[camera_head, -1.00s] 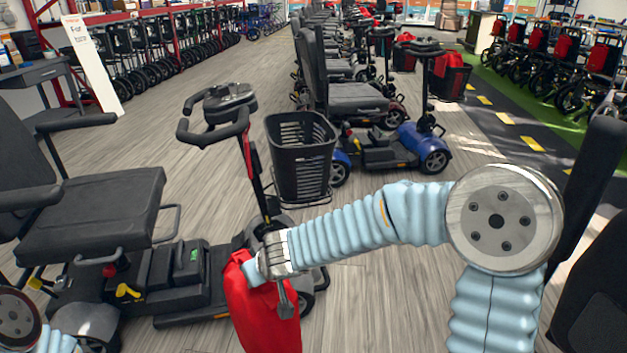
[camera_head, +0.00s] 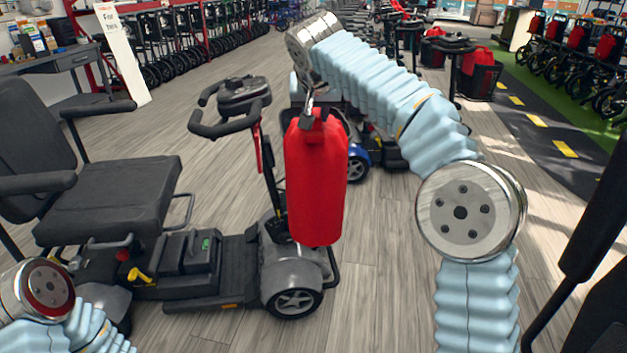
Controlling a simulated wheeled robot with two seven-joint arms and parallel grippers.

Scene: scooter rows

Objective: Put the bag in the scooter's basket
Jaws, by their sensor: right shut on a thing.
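The red bag (camera_head: 316,185) hangs upright from my right gripper (camera_head: 308,108), which is shut on its dark top. The bag's bottom shows in front of the scooter's front wheel cover. The scooter (camera_head: 205,265) stands at left, its black handlebar (camera_head: 230,122) left of the bag. My left gripper is not in view; only part of that arm shows at bottom left.
A row of other scooters stands behind my right arm. A desk (camera_head: 50,65) and a white sign (camera_head: 122,55) are at back left. Black parts of another scooter (camera_head: 590,235) stand close at right. Grey floor is clear in the middle.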

